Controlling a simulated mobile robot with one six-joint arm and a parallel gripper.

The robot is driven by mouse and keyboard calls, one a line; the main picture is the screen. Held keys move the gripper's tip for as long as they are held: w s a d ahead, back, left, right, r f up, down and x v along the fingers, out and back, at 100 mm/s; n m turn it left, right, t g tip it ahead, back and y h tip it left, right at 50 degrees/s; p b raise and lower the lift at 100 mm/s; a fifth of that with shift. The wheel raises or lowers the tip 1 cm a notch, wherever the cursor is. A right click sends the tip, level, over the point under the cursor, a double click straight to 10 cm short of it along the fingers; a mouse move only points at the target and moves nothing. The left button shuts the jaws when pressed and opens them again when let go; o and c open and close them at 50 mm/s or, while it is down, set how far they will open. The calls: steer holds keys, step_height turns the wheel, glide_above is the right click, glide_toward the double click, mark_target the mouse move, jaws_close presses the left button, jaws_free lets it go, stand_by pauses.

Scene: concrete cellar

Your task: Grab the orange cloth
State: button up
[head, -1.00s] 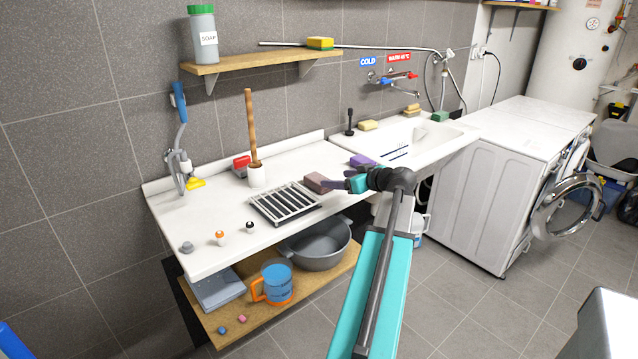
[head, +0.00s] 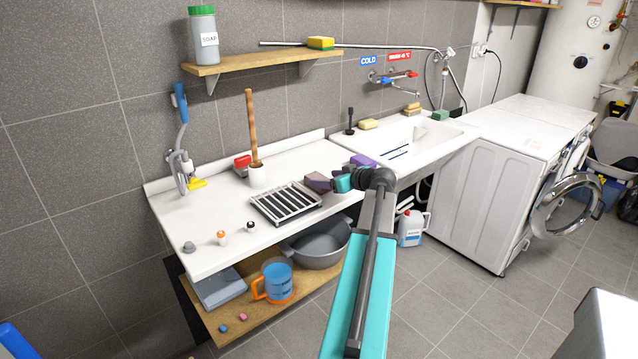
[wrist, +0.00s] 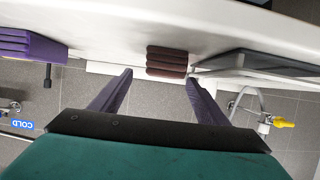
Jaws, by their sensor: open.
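A folded reddish-brown cloth (head: 317,181) lies on the white counter beside the drain rack; no clearly orange cloth shows. In the wrist view, which is upside down, the brown cloth (wrist: 167,61) lies ahead of and between my purple fingertips. My gripper (wrist: 160,78) is open with nothing between its fingers. In the head view my gripper (head: 333,184) is close to the right of the brown cloth; whether it touches cannot be told. A folded purple cloth (head: 362,160) lies behind it near the sink, and also shows in the wrist view (wrist: 28,45).
The black drain rack (head: 285,204) is just left of the cloth. The sink (head: 428,134) with sponges is to the right. A grey basin (head: 320,246) and an orange-handled jug (head: 277,280) are on the shelf below.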

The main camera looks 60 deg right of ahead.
mark_target(318, 177)
steer(key=x, duration=0.1)
steer(key=p+x, duration=0.1)
steer(key=x, duration=0.1)
steer(key=shift+w+a+r, duration=0.1)
steer(key=shift+w+r, duration=0.1)
steer(key=shift+w, duration=0.05)
steer(key=shift+w+f, duration=0.35)
steer(key=shift+w, duration=0.25)
steer(key=c, duration=1.1)
steer(key=shift+r, duration=0.1)
steer(key=shift+r, duration=1.05)
steer(key=s+r+b, duration=0.1)
steer(key=s, duration=0.4)
steer(key=s+b, duration=0.1)
steer(key=s, duration=0.4)
steer(key=s+r+b, duration=0.1)
steer(key=s+b, duration=0.1)
steer(key=s, duration=0.4)
steer(key=shift+d+r, duration=0.25)
steer(key=shift+r, duration=0.1)
